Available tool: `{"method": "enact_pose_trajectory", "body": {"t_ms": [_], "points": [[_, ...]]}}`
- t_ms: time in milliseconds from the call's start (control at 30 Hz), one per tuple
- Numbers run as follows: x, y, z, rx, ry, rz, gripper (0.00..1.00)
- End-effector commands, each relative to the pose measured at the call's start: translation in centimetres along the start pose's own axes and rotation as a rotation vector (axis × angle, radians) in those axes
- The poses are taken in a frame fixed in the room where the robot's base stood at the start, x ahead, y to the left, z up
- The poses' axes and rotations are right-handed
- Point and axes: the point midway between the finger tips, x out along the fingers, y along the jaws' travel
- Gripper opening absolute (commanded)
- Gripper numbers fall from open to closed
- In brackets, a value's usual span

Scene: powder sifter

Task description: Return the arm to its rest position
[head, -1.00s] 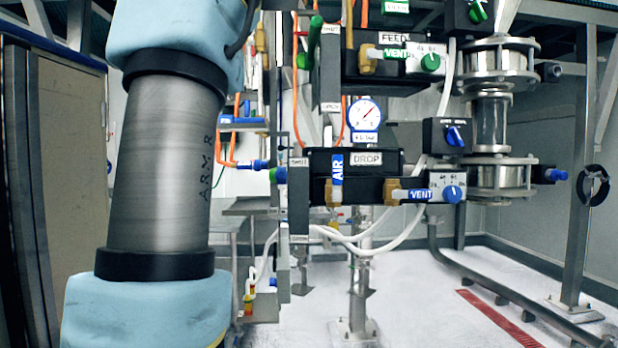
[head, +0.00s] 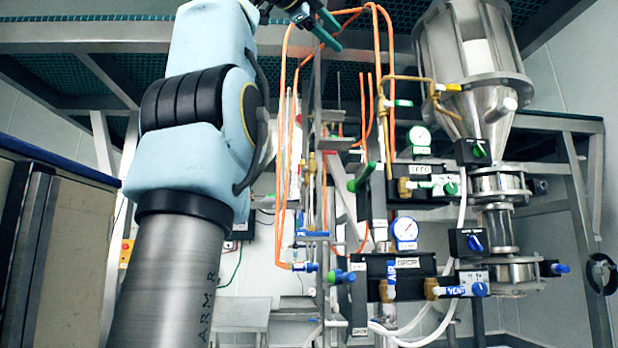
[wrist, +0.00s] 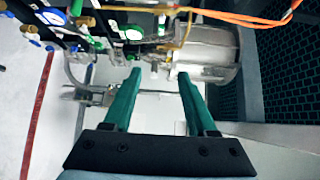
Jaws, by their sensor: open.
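My gripper (wrist: 158,82) shows in the wrist view with its two green fingers well apart and nothing between them. In the head view my gripper (head: 332,32) is at the top edge, partly cut off, with its green fingers pointing right and downward. My arm rises along the left of the head view, grey below and light blue above. The gripper is high, left of the steel hopper and near the orange hoses, and I cannot tell how close it is to them.
The steel hopper (head: 478,60) stands at the upper right. Below it are the black FEED box (head: 418,187) and DROP box (head: 392,277) with gauges, valves and hoses. Orange hoses (head: 283,150) run down the middle. A tan panel (head: 62,250) stands at the left.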

Motion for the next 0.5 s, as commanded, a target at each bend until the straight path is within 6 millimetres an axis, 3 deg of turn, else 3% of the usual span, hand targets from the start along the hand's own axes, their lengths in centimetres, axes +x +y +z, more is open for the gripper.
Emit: {"method": "enact_pose_trajectory", "body": {"t_ms": [267, 500], "points": [[2.4, 1.9, 1.5, -0.089, -0.022, 0.047, 0.57], [5.8, 5.2, 3.8, -0.225, -0.066, 0.117, 0.57]]}}
